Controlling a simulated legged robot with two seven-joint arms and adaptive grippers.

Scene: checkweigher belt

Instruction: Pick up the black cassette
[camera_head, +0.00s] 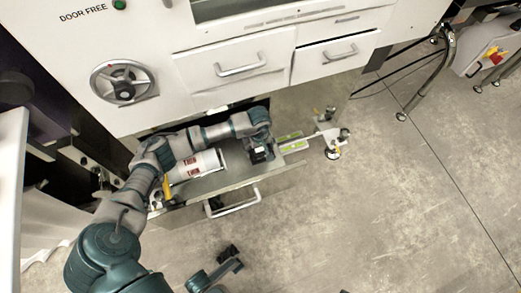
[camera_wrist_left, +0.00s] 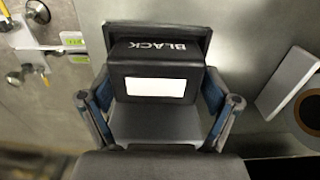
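The black cassette (camera_wrist_left: 155,85) shows in the left wrist view as a dark box with the word BLACK and a blank white label. In the head view the cassette (camera_head: 260,153) is a small dark shape at the right part of the open drawer, largely covered by my left gripper (camera_head: 258,146). In the left wrist view the fingers of my left gripper (camera_wrist_left: 160,103) are spread, one on each side of the cassette. Whether either finger touches it is not clear.
The open drawer (camera_head: 232,180) has a handle (camera_head: 232,203) at its front. White containers with red lettering (camera_head: 196,166) lie left of the gripper. Green-and-white strips (camera_head: 291,142) and metal fittings (camera_head: 332,143) are to the right. Closed drawers (camera_head: 235,68) are above; open floor lies right.

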